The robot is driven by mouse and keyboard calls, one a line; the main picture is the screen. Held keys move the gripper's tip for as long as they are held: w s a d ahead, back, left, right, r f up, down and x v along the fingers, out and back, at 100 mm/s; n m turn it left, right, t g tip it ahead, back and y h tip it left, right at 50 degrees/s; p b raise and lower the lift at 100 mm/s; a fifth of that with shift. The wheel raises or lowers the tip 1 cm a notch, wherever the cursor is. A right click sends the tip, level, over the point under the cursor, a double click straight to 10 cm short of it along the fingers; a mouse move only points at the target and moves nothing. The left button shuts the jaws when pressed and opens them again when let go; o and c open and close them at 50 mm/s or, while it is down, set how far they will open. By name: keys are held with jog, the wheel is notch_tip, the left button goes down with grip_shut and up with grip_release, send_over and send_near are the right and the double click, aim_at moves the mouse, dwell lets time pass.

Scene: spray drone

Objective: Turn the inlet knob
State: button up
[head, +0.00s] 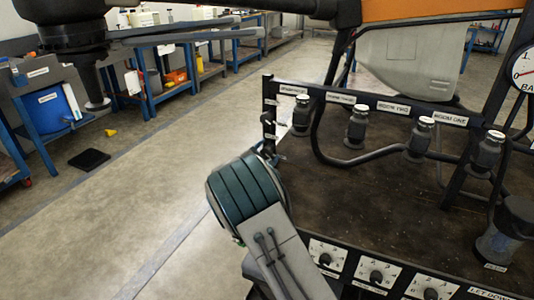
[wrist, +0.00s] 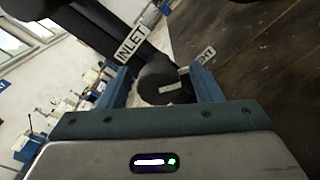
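In the wrist view a dark round knob (wrist: 155,88) with a white pointer bar shows beyond the blue fingers of my gripper (wrist: 156,72). The fingers are apart, one on each side of the knob in the picture. A gap shows on the left; on the right the finger looks close to the knob, and I cannot tell if it touches. A white INLET label (wrist: 130,42) sits on a dark bar above the knob. In the head view my arm reaches to the left post of the dark frame, and its end is mostly hidden behind the teal joint.
The frame's rail (head: 380,102) carries several nozzle valves (head: 357,127) with labels. Several dial knobs (head: 376,277) line the front panel. A gauge (head: 524,68) is at the right edge. Another partly hidden label (wrist: 203,57) is right of the knob. The floor on the left is mostly clear.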

jog(key=p+v, duration=0.1)
jog(key=v, duration=1.2)
jog(key=shift+r+p, duration=0.1)
jog(key=shift+p, duration=0.25)
jog(key=shift+s+a, duration=0.15)
jog(key=shift+s, duration=0.25)
